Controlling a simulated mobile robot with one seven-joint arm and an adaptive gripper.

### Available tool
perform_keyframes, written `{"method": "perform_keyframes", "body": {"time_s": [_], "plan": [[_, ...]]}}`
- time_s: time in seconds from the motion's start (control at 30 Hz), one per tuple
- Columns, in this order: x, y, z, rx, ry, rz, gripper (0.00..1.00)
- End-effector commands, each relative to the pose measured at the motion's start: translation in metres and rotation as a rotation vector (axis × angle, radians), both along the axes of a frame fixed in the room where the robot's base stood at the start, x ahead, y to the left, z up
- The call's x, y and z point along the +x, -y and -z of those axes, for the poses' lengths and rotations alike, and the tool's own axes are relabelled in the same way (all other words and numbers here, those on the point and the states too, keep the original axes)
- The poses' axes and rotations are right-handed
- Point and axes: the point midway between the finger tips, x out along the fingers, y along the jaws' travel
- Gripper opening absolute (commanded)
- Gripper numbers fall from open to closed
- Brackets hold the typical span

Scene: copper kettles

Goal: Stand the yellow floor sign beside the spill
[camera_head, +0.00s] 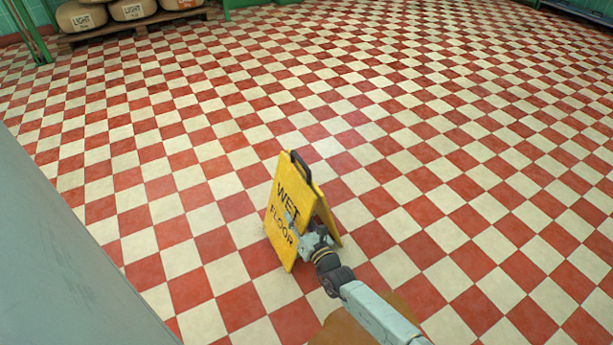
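The yellow floor sign (278,220) is near the middle of the view, upright with its two panels spread and a black handle on top. Its near-left panel reads WET FLOOR. My gripper (299,229) is at the right edge of this panel. One grey finger overlaps the lettered face; the other is hidden, so its grip on the panel is unclear. I cannot tell whether the sign's feet touch the floor. A smooth brown patch (338,329) lies at the bottom, partly covered by my arm; I cannot tell whether it is the spill.
The red and cream checkered floor (420,110) is open behind and to the right of the sign. A grey surface fills the lower left.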

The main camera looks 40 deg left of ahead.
Motion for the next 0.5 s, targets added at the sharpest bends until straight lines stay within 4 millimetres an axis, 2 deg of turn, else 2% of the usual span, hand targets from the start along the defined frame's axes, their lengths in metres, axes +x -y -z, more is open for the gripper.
{"method": "perform_keyframes", "body": {"time_s": [0.3, 0.5], "plan": [[-0.024, 0.066, -0.001, -0.001, 0.001, 0.004, 0.30], [-0.037, 0.093, 0.000, -0.001, 0.001, 0.002, 0.30]]}}
